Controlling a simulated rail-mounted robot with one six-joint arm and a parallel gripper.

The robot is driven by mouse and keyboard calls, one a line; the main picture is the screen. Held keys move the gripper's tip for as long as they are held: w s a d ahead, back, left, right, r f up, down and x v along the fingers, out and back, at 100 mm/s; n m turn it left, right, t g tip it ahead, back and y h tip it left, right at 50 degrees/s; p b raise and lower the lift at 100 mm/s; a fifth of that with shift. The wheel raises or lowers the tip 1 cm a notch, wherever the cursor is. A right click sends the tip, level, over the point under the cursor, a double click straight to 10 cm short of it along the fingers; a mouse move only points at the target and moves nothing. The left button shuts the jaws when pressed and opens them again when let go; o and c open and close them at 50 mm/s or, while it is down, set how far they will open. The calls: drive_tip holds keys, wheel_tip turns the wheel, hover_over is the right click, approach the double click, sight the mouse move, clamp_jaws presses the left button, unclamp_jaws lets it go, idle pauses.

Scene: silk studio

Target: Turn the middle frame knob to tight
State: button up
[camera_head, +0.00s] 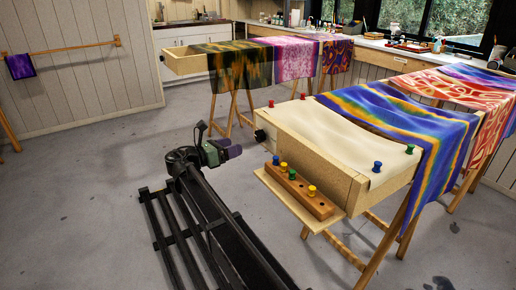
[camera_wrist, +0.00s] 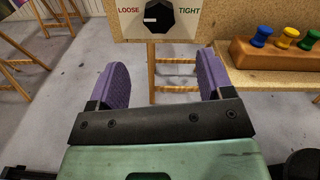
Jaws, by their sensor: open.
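A black, many-sided knob (camera_wrist: 172,17) sits on a pale panel between the words LOOSE and TIGHT. A white mark shows at its left, on the LOOSE side. In the head view the knob (camera_head: 260,136) is on the left end of the nearer wooden frame (camera_head: 290,138), which holds cream cloth. My gripper (camera_wrist: 163,62) has purple fingers spread wide with nothing between them. The knob lies beyond the fingertips, roughly centred between them and apart from them. In the head view my gripper (camera_head: 233,149) is just left of the knob.
A wooden block (camera_head: 300,192) with green and yellow pegs stands on a ledge below the frame; it also shows at the right in the wrist view (camera_wrist: 275,58). A farther frame (camera_head: 185,64) has its own knob. Trestle legs stand below.

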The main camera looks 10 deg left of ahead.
sight(257, 138)
drive_tip(key=x, duration=1.1)
drive_tip(key=shift+a, duration=0.1)
drive_tip(key=c, duration=0.9)
